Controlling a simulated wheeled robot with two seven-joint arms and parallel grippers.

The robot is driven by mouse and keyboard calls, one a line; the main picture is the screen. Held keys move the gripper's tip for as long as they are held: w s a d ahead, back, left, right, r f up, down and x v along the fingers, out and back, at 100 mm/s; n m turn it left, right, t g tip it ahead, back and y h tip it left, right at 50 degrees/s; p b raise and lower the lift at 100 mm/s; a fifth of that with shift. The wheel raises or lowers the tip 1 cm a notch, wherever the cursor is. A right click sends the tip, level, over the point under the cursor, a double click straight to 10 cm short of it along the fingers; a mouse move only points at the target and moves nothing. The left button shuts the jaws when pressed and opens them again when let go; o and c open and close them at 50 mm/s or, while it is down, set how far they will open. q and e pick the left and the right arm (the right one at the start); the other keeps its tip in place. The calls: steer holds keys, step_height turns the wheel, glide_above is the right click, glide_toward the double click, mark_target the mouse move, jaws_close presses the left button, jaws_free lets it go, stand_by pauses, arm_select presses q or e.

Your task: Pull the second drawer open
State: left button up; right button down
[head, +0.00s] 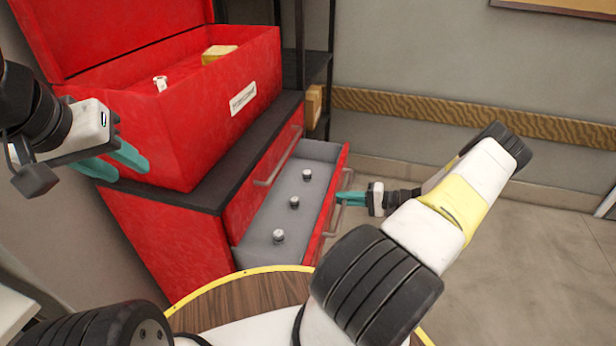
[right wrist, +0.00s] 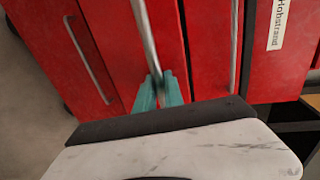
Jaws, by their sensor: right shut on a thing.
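The second drawer (head: 325,210) of the red cabinet stands pulled out, below a closed upper drawer (head: 262,170). Its grey inside shows, with several small metal knob-like pieces on its floor. My right gripper (head: 345,198) is shut on the drawer's metal handle (head: 335,217). In the right wrist view the teal fingers (right wrist: 158,92) close around the middle handle (right wrist: 144,35). My left gripper (head: 122,166) is open and empty, beside the red toolbox at the left.
A round wooden surface (head: 240,301) with a yellow rim lies in front. Floor to the right is clear.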

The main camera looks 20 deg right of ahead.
steer(key=f+v, duration=0.1)
steer(key=v, duration=0.6)
steer(key=shift+s+d+f, duration=0.3)
steer(key=shift+s+d, duration=0.05)
steer(key=shift+d, duration=0.05)
steer(key=c, duration=1.8)
jaws_free()
steer(key=shift+o, duration=0.2)
steer(key=v, duration=0.8)
steer(key=shift+w+a+r, duration=0.1)
steer(key=shift+w, duration=0.05)
